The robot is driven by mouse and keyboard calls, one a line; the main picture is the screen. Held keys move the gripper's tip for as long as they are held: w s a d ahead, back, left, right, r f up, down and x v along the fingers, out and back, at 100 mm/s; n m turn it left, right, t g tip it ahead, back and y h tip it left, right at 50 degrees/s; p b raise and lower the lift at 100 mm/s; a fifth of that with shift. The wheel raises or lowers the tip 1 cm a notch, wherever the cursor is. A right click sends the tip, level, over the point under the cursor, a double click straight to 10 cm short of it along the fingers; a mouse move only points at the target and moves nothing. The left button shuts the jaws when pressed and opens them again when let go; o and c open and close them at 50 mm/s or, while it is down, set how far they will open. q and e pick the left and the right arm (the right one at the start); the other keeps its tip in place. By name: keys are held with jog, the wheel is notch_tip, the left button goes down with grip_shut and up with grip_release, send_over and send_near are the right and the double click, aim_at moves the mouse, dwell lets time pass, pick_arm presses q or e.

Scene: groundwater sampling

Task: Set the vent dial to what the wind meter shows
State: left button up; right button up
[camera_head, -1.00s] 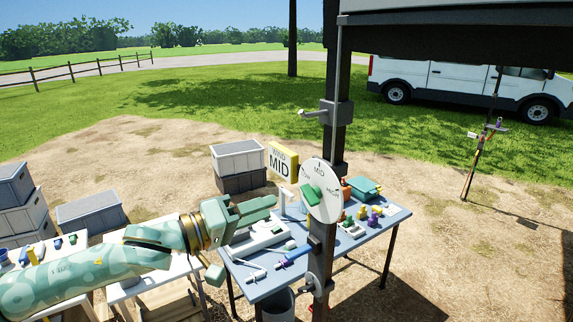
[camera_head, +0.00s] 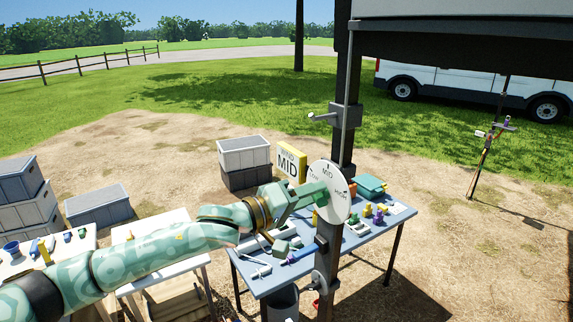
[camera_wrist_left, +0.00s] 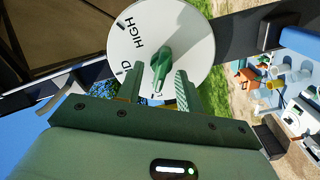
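The wind meter is a yellow box (camera_head: 291,163) with a white face reading WIND MID. The vent dial (camera_head: 328,206) is a white disc on the dark post, marked LOW, MID and HIGH, with a green knob at its centre. In the left wrist view the dial (camera_wrist_left: 195,40) fills the top, and its knob (camera_wrist_left: 161,66) appears turned toward the lower edge, away from HIGH. My left gripper (camera_wrist_left: 160,86) is open, its two fingers on either side of the knob with gaps visible. The LOW mark is hidden there by my gripper. My right gripper is out of view.
The dark post (camera_head: 334,250) carries a grey bracket (camera_head: 345,116) above the dial. A blue table (camera_head: 268,285) with small bottles and tools stands behind and below. Grey crates (camera_head: 243,155) stand on bare ground further back.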

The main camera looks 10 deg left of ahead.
pick_arm(q)
jog(key=shift+a, duration=0.1)
grip_shut()
jog(key=m+p, duration=0.1)
jog(key=m, duration=0.3)
jog(key=m+p, duration=0.1)
jog(key=m, duration=0.3)
jog(key=m+p, duration=0.1)
jog(key=m, duration=0.3)
jog(key=shift+s+d+r+p, duration=0.15)
jog(key=shift+s+d+p, duration=0.15)
jog(key=shift+p, duration=0.1)
grip_release()
